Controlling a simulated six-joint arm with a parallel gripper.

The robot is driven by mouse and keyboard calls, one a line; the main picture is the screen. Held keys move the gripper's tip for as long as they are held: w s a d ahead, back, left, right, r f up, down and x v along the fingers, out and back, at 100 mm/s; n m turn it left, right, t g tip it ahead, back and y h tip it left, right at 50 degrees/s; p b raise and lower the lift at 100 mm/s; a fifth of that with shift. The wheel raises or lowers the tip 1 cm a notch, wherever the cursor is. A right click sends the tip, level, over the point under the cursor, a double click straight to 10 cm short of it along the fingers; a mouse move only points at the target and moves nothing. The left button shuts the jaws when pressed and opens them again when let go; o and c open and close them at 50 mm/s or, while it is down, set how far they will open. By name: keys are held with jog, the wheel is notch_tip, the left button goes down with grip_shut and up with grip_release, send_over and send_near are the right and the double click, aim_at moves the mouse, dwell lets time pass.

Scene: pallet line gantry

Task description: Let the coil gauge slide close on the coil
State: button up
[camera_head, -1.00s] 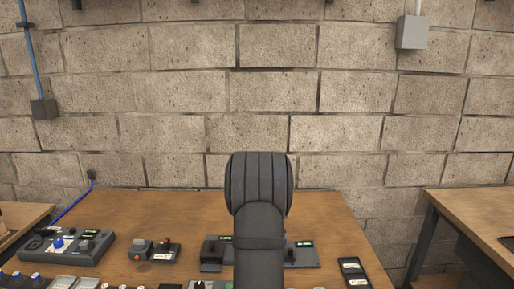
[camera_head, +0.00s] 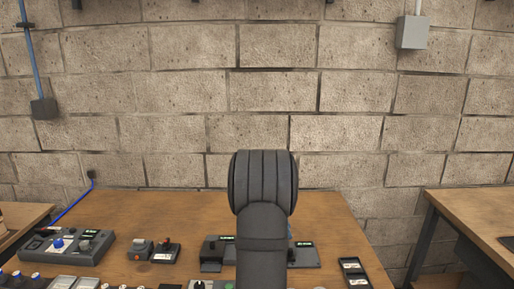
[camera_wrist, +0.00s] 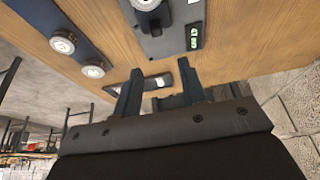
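My gripper (camera_wrist: 160,72) shows in the wrist view with its two dark blue fingers apart. A dark low fixture with a pale patch (camera_wrist: 160,82) lies on the table beyond the gap between them; I cannot tell whether they touch it. In the head view my own arm hides my gripper and the middle of a dark fixture. Its left part (camera_head: 213,252) and right part (camera_head: 304,254), each with a small green display, show on either side. I cannot tell for certain which part is the coil gauge slide, or see the coil.
The wooden table (camera_head: 170,208) has clear room at the back. A grey control box (camera_head: 68,246) stands at left, small switch boxes (camera_head: 153,250) beside it. A dark tray with pale labels (camera_head: 354,273) lies at right. A block wall (camera_head: 300,100) stands behind.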

jog(key=x, duration=0.5)
jog(key=shift+f, duration=0.1)
grip_shut()
jog(key=s+a+r+n+t+h, duration=0.1)
jog(key=s+a+r+n+t, duration=0.1)
jog(key=a+n, duration=0.5)
jog(key=s+a+r+n+t, duration=0.3)
jog(key=a+n, duration=0.2)
jog(key=n, duration=0.5)
jog(key=x, duration=1)
jog(key=shift+w+d+f, duration=0.1)
jog(key=shift+d+f, duration=0.1)
jog(key=shift+d, duration=0.05)
jog(key=d, duration=0.2)
jog(key=shift+d+r, duration=0.15)
jog(key=shift+d, duration=0.75)
